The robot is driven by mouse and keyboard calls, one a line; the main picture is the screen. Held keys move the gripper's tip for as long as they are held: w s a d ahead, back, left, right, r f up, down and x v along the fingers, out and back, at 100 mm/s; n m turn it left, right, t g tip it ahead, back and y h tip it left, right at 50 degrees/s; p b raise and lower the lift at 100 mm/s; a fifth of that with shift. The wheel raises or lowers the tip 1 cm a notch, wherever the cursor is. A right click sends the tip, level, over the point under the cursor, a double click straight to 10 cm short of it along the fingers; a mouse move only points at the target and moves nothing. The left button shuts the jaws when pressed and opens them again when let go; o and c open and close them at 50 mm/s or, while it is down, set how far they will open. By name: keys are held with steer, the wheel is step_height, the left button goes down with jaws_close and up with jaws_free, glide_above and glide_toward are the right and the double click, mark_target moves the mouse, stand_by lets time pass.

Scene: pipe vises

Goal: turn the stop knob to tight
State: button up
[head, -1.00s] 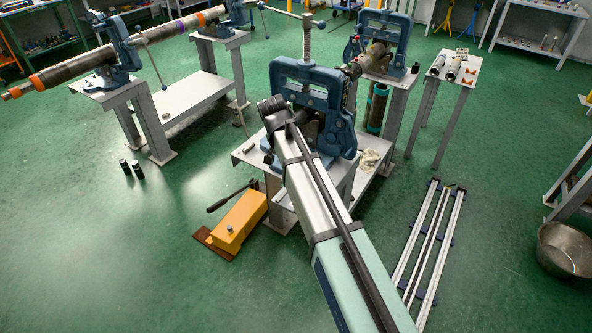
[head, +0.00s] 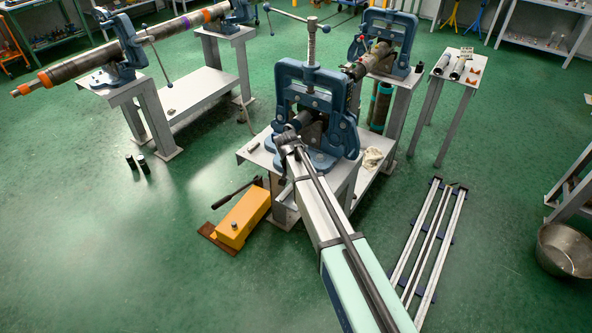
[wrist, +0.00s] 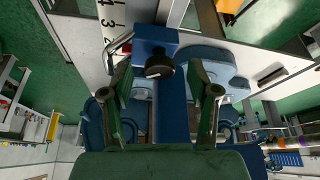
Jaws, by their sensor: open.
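The stop knob (wrist: 160,66) is black and round and sits on a blue block beside a white ruler strip (wrist: 111,22) in the wrist view. My gripper (wrist: 161,74) is open, with one finger on each side of the knob in the picture. I see no finger touching it, and the depth between fingertips and knob is hard to judge. In the head view my gripper (head: 290,143) is at the near side of the middle blue pipe vise (head: 345,135). The knob is not visible there, and I cannot read how tight it is.
The middle vise stands on a grey bench (head: 262,158) with a pale rag (head: 372,158). A yellow box-shaped tool (head: 240,218) lies on the floor left of my arm. Pale rails (head: 428,240) and a metal bucket (head: 566,250) are on the right.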

steer(key=shift+f, duration=0.15)
jaws_close()
steer(key=shift+f+m+b, duration=0.1)
steer(key=shift+m+b, duration=0.2)
steer(key=shift+b, duration=0.05)
steer(key=shift+w+a+f+m+h+b, duration=0.15)
steer(key=shift+m+h+b, duration=0.25)
steer(key=shift+m+b, duration=0.45)
steer(key=shift+r+m+g+h+b, duration=0.2)
steer(key=shift+m+g+h+b, duration=0.3)
steer(key=shift+m+b, duration=1.1)
steer(key=shift+m, duration=0.35)
